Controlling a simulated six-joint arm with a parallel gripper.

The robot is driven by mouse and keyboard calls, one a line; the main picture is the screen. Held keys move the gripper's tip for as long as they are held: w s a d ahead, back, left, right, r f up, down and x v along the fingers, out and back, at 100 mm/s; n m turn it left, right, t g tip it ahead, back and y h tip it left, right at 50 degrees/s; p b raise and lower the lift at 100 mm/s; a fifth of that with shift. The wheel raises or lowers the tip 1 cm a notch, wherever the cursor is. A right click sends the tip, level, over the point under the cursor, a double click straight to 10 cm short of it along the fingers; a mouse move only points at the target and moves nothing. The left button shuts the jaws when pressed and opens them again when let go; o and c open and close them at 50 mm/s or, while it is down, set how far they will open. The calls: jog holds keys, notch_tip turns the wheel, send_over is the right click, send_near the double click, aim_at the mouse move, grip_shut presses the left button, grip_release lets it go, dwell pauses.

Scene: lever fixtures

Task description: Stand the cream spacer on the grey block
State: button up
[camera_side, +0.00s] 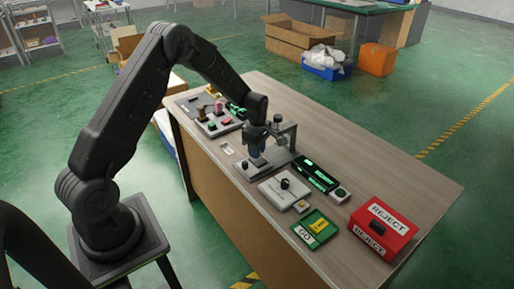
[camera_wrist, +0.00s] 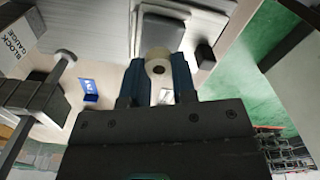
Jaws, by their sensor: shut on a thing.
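The cream spacer (camera_wrist: 158,62) is a short round piece with a dark hole, held between my gripper's blue fingertips in the wrist view. My gripper (camera_side: 256,151) is shut on it and points down over the fixture's grey base plate (camera_side: 242,168) in the side view. A grey block (camera_wrist: 163,32) shows just beyond the spacer in the wrist view. I cannot tell whether the spacer touches it. The lever clamp (camera_side: 283,131) stands right beside my gripper, and its arm and post (camera_wrist: 42,92) show at the left of the wrist view.
A pale plate with a black knob (camera_side: 285,188) lies in front of the fixture. A dark display unit (camera_side: 316,174), a green GO tray (camera_side: 316,229) and a red REJECT box (camera_side: 382,226) stand to the right. A tray of small parts (camera_side: 216,121) sits behind. The table's right end is clear.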

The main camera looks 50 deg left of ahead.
jog(key=shift+f, duration=0.65)
dwell(0.3)
jog(key=o, duration=1)
jog(key=shift+c, duration=0.2)
jog(key=shift+o, duration=0.4)
jog(key=o, duration=0.4)
jog(key=shift+c, duration=0.2)
jog(key=shift+s, duration=0.1)
jog(key=shift+c, duration=0.4)
